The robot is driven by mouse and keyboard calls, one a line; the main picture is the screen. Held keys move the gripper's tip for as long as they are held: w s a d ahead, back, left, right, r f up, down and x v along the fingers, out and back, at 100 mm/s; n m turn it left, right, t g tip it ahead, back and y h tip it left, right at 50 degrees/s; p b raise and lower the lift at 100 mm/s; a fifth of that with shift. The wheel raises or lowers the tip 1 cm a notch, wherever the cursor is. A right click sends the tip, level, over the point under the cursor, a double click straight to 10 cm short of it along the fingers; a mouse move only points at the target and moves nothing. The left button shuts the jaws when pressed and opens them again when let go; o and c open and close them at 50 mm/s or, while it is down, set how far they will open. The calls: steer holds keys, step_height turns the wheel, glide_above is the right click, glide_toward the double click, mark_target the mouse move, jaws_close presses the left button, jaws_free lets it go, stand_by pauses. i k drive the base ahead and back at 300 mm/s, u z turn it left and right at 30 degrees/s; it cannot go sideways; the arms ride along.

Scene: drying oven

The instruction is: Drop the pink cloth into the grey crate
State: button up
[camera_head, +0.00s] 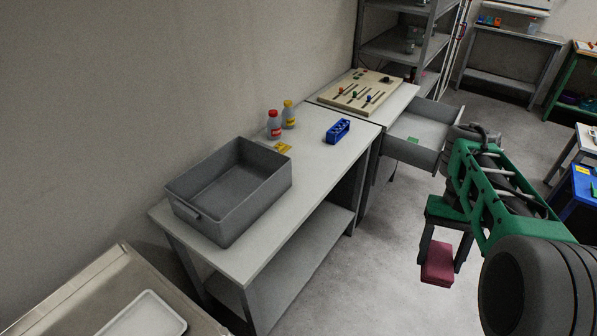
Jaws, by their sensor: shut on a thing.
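The pink cloth (438,266) is a small dark-pink folded block. My gripper (440,258) is shut on it, with one finger on each side, and holds it in the air over the floor at the right. The grey crate (261,203) is an open, empty-looking bin on the near end of the white-topped table, left of my gripper.
On the table (318,172) behind the crate stand two bottles (274,125), a yellow item (283,147) and a blue holder (338,131). A drawer (412,140) stands open behind my gripper. A white tray (146,315) lies on a surface at the lower left.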

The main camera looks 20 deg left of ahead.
mark_target(240, 197)
steer(key=u, duration=0.15)
steer(key=i, duration=0.85)
steer(key=u, duration=1.15)
steer(key=i, duration=0.7)
steer(key=u, duration=0.75)
